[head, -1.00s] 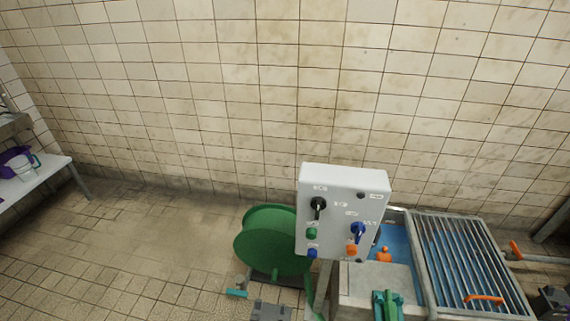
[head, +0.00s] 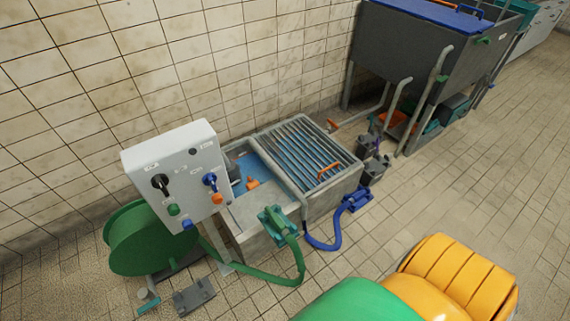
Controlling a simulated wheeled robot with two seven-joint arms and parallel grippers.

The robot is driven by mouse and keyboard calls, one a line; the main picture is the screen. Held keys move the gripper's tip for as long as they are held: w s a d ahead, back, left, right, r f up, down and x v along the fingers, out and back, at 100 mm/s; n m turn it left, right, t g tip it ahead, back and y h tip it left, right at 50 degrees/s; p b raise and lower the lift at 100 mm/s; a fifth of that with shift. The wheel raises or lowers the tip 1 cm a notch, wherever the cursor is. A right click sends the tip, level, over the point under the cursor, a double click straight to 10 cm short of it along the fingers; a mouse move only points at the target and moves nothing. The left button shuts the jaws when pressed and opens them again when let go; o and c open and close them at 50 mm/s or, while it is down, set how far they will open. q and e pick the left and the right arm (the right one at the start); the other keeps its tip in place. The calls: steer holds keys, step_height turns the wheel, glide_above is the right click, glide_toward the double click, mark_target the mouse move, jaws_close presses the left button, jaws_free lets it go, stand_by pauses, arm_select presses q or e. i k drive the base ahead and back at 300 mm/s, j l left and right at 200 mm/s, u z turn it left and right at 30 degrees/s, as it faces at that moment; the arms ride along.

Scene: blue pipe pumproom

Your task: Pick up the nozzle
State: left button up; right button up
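A teal-green fitting (head: 276,222), which looks like the nozzle, rests at the front edge of a concrete basin (head: 256,206). A green hose (head: 288,279) runs from it down to the floor and back toward a green reel (head: 148,240). A blue fitting (head: 356,199) sits on the floor beside the basin, at the end of a blue hose (head: 328,246). I cannot tell for certain which fitting the task means. Neither of my grippers is in view.
A grey control box (head: 180,165) with knobs stands before the basin. A metal grate (head: 306,152) covers the basin's right part. A dark tank (head: 425,50) stands at the back right. Rounded green and orange shapes, unclear to me, fill the lower right.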

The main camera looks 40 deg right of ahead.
mark_target(276, 220)
steer(key=z, duration=1)
steer(key=k+l+u, duration=0.1)
steer(key=u, duration=1.4)
steer(key=z, duration=1.45)
steer(key=i+l+u, duration=0.3)
steer(key=u, duration=0.2)
steer(key=i+l+u, duration=0.7)
steer(key=l+u, duration=0.25)
steer(key=l, duration=0.15)
